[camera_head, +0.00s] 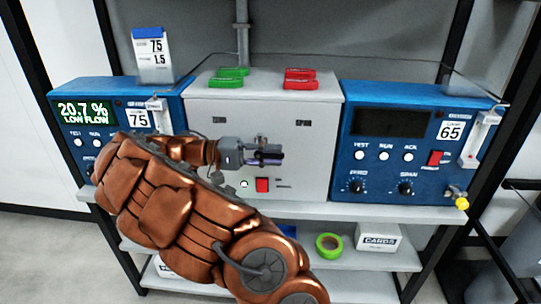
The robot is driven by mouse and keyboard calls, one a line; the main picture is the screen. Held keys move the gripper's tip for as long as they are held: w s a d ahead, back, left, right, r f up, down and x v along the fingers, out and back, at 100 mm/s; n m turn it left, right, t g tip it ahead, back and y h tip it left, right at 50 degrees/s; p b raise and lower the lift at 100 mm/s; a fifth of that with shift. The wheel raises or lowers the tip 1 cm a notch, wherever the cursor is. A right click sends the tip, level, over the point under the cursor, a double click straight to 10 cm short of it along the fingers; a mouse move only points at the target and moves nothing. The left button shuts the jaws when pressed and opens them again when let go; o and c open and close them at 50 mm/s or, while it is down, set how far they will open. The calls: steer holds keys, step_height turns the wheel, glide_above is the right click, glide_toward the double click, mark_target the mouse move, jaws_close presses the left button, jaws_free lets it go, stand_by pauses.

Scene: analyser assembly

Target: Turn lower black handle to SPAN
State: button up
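A grey control box (322,160) stands in the middle of the shelf between two blue analysers. My gripper (265,153) is in front of the middle of its front face, with fingertips pointing right. Small dark and purplish parts show at the fingertips. I cannot tell whether the fingers touch or hold a handle. No black handle can be made out clearly on the box; my gripper and arm cover part of its face. Two small dark labels sit high on that face, too small to read surely.
The left analyser (92,98) shows "20.7 % LOW FLOW". The right analyser (375,150) has a dark screen and black ZERO (355,187) and SPAN (405,188) knobs. Green tags (230,77) and red tags (300,78) lie on the box. A red switch (262,185) is below my gripper.

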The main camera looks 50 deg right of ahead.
steer(key=shift+o, duration=1.3)
steer(key=shift+t, duration=0.3)
